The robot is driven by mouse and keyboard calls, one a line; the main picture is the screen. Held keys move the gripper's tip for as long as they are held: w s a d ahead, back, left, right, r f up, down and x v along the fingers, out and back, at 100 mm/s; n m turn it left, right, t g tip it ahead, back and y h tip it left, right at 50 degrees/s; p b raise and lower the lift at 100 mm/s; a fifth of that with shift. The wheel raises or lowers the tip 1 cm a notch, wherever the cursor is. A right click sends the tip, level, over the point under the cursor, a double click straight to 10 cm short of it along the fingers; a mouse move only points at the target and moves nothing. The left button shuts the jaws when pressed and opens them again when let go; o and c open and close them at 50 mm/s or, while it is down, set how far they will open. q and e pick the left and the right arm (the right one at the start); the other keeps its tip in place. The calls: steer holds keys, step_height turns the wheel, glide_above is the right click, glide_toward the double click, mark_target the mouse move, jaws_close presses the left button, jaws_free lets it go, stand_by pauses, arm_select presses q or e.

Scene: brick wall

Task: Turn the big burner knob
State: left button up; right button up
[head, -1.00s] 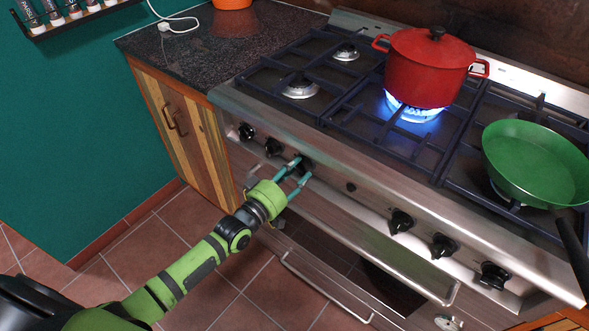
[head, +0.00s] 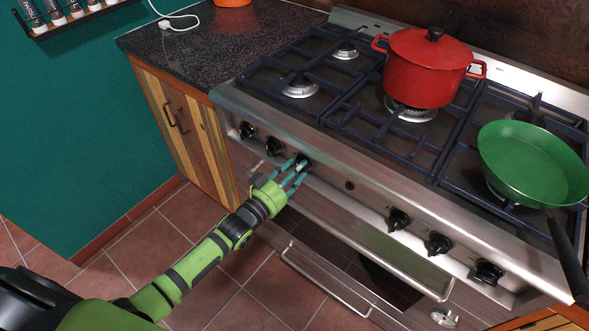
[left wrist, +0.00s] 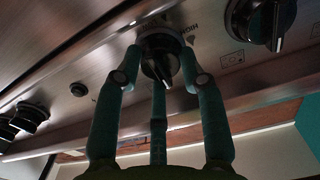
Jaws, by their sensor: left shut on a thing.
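The big burner knob (left wrist: 160,62) is black and sits on the steel front panel of the stove. In the head view the knob (head: 303,161) is partly hidden by my fingers. My left gripper (head: 295,167) is at the knob, its teal fingers shut on it. In the left wrist view the gripper (left wrist: 160,66) has fingers on both sides of the knob and one below. The middle burner (head: 410,108), under the red pot (head: 425,70), shows no flame. My right gripper is not in view.
More black knobs, such as one (head: 398,219), line the panel. An oven door handle (head: 370,240) runs below. A green pan (head: 530,160) stands on the right burner, its handle over the front edge. The floor (head: 240,290) in front is clear.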

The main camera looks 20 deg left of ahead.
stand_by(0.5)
arm_select(q)
steer(key=o, duration=1.2)
steer(key=shift+d, duration=0.1)
steer(key=shift+c, duration=0.2)
steer(key=v, duration=1.2)
